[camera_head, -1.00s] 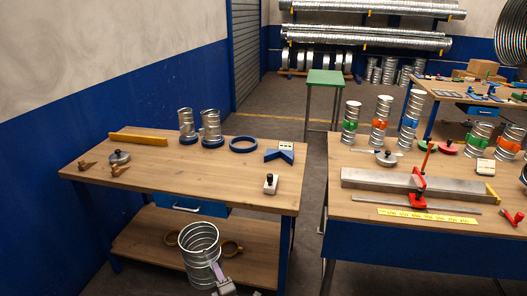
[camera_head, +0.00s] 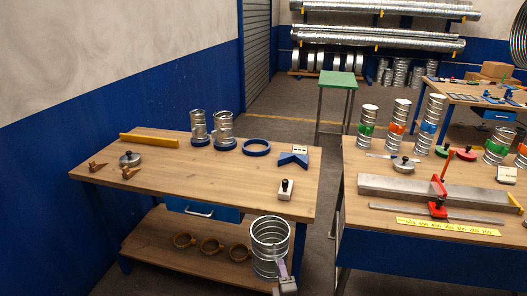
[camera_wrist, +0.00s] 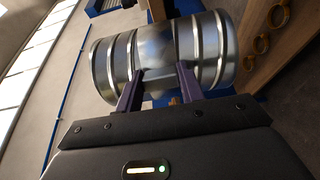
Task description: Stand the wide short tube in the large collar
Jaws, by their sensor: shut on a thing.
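My gripper (camera_head: 284,277) is shut on the wide short tube (camera_head: 270,240), a shiny ribbed metal cylinder. The tube is upright with its open top showing, in front of the left workbench and below its top. In the wrist view the tube (camera_wrist: 108,70) lies across the picture, with the two fingers of my gripper (camera_wrist: 158,84) at its wall. The large collar (camera_head: 257,147), an empty blue ring, lies on the left workbench. To its left, two metal tubes stand in blue collars (camera_head: 226,145).
The left workbench (camera_head: 160,165) also carries a yellow bar (camera_head: 149,140), a blue angled block (camera_head: 293,160) and a small grey block (camera_head: 286,190). Its lower shelf holds several brown rings (camera_head: 211,244). A second bench (camera_head: 400,255) stands to the right, past a narrow gap.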

